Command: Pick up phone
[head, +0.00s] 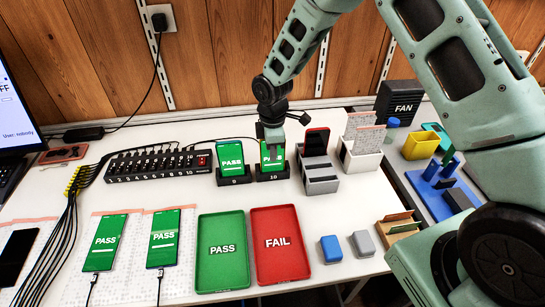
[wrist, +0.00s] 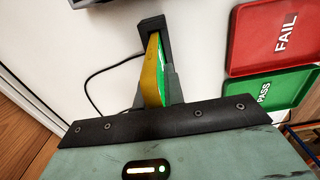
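A phone (head: 265,157) with a green screen stands upright in the black dock marked 10 (head: 272,174). In the wrist view the phone (wrist: 152,72) shows edge-on, with a yellow side and a green face, rising from a black holder (wrist: 154,27). My gripper (head: 272,146) is down at the phone's top and covers part of its screen. A second phone (head: 230,153) reading PASS stands in dock 9 (head: 235,180) on the left.
A grey holder (head: 319,176) with a dark phone stands close on the right. A charging hub (head: 155,167) lies to the left. In front are the green PASS tray (head: 222,275) and red FAIL tray (head: 279,268), both empty. Two phones reading PASS lie on mats at the left.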

